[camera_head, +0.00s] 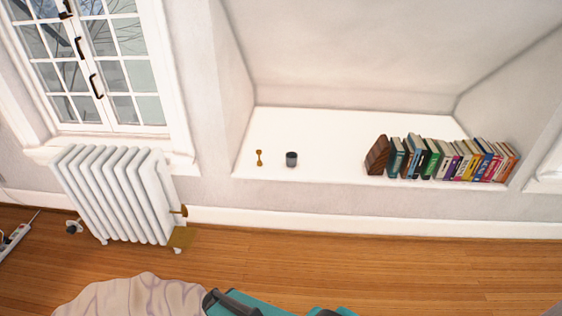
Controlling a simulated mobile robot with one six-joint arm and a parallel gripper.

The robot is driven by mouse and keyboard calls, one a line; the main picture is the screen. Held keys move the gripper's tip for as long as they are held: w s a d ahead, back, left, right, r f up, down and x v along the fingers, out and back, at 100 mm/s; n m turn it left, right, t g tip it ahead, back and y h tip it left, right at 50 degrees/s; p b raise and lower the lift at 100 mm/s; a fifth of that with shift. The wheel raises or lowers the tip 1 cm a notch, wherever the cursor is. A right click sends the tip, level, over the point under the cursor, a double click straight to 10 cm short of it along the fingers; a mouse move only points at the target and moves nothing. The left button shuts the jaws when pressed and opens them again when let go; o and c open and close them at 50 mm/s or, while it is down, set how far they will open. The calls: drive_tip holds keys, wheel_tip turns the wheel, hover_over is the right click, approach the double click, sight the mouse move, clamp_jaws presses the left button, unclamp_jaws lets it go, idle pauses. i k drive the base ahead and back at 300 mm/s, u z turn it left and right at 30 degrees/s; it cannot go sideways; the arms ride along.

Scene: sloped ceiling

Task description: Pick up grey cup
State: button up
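The grey cup (291,160) stands upright on the white floor of a wall niche (330,135), left of the middle of the head view. It is small and dark grey, and its round opening faces up. A small gold object (259,158) stands just to its left, apart from it. My gripper is not in view. A teal and dark grey shape at the bottom edge may be part of my body; I cannot tell for sure.
A row of books (450,158) with a brown wooden bookend (377,155) fills the niche's right side. A white radiator (115,195) stands under the window at left. A pale crumpled cloth (130,297) lies bottom left. Wooden floor (400,275) is clear at right.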

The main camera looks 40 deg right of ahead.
sight(290, 157)
drive_tip(key=u, duration=0.15)
drive_tip(key=i, duration=1.25)
drive_tip(key=z, duration=0.55)
